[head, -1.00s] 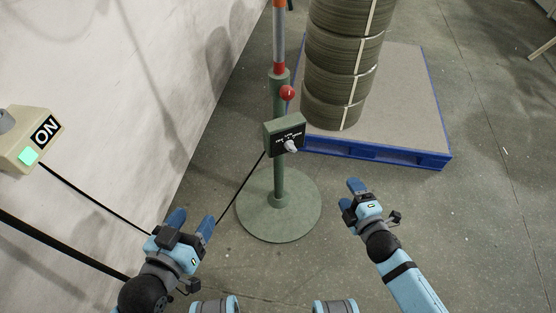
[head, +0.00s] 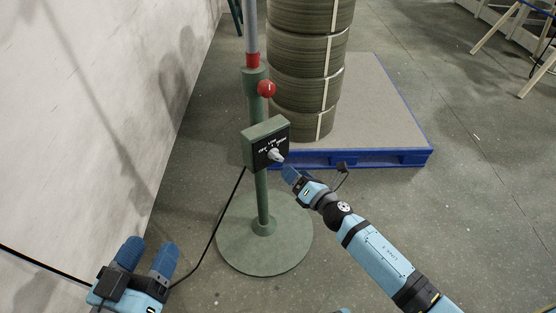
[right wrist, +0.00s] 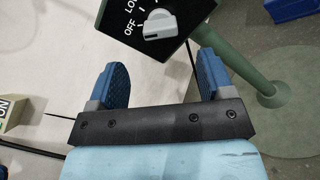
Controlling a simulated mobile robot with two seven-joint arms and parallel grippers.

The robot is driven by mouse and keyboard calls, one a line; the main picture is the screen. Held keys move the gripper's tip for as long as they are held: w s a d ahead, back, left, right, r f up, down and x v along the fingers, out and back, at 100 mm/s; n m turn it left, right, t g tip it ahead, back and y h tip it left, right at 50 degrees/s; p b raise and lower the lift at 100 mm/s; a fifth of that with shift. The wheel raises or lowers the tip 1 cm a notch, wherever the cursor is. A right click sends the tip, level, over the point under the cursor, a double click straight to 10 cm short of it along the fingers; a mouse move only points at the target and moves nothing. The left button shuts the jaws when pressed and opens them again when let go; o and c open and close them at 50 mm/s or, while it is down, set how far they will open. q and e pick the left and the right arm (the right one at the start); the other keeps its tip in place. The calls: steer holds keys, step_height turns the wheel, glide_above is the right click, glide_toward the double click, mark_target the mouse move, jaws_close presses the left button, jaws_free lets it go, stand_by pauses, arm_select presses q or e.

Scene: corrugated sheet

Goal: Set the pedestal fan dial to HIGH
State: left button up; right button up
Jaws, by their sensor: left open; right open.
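The green pedestal fan stand (head: 262,190) stands upright on a round base, and its fan head is out of view. Its dark-faced control box (head: 266,143) carries a light grey dial knob (head: 276,156). In the right wrist view the knob (right wrist: 159,27) sits beside the letters OFF and part of LO; its setting is not clear to me. My right gripper (head: 290,175) is open and empty, just below and right of the knob, apart from it. Its fingers (right wrist: 160,75) point toward the box. My left gripper (head: 147,256) is open and empty at the lower left, away from the stand.
A red ball knob (head: 266,88) is on the pole above the box. A blue-edged pallet (head: 400,157) with stacked coils (head: 306,85) stands behind. A black cable (head: 215,232) runs from the box to the lower left. A pale wall (head: 90,110) bounds the left side.

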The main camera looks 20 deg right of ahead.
mark_target(280, 159)
steer(key=b+x, duration=0.1)
steer(key=x, duration=0.7)
steer(key=shift+w+a, duration=0.1)
steer(key=shift+w, duration=0.15)
arm_select(q)
step_height(280, 159, down, 2)
steer(key=shift+f+g, duration=0.15)
steer(key=shift+g, duration=0.25)
arm_select(e)
steer(key=c, duration=0.9)
